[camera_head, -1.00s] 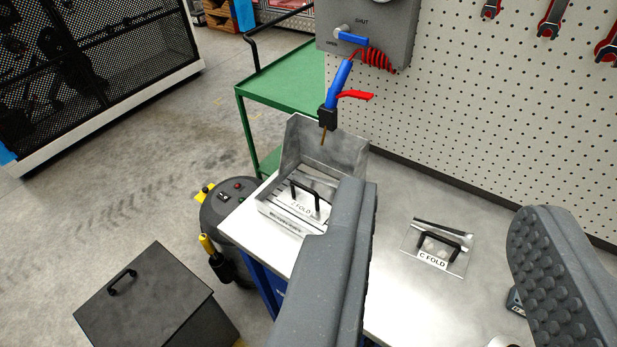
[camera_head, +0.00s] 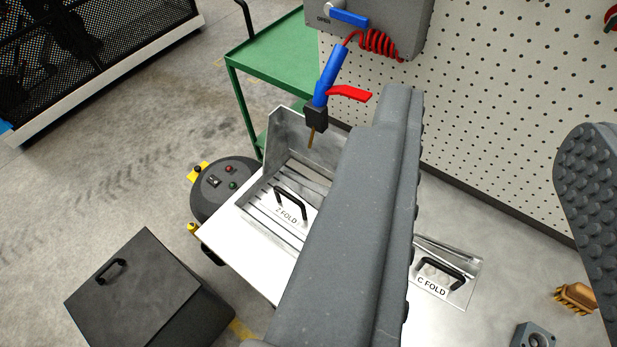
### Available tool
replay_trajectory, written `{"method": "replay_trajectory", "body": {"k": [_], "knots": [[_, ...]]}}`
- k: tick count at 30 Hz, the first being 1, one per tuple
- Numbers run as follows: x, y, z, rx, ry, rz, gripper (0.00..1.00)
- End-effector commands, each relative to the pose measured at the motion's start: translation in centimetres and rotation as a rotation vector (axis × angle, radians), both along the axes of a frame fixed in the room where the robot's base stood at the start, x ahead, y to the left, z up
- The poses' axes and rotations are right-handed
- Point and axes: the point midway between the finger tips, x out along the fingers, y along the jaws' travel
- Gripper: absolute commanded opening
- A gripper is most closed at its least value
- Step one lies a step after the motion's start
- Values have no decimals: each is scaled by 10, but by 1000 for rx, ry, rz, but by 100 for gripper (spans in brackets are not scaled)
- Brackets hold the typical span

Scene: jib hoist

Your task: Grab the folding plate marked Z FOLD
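The plate marked Z FOLD (camera_head: 284,212) lies on the slatted bottom of a grey metal tray (camera_head: 285,130). A black handle (camera_head: 291,200) stands up from the plate. The tray's right part is hidden behind my gripper's left finger. A second plate marked C FOLD (camera_head: 440,284), with its own black handle, lies on the bench to the right. The left finger is in front of the bench between the two plates. The Z FOLD plate is left of both fingers.
A blue air gun (camera_head: 328,78) with a red lever hangs on a red coiled hose above the tray. A pegboard (camera_head: 480,110) stands behind the bench. A brush (camera_head: 575,298) and a grey block (camera_head: 534,336) lie at the lower right. A round dark drum (camera_head: 222,187) stands left of the bench.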

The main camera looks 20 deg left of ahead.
Motion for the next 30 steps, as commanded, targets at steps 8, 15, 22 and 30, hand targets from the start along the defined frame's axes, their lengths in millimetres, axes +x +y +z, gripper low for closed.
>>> {"method": "replay_trajectory", "body": {"k": [8,15,22,30], "knots": [[0,0,0,0,-1,0,36],[6,0,-3,-21,-4,-7,36],[71,5,-46,-276,-47,-41,36],[154,49,-155,-745,-125,117,36]]}}
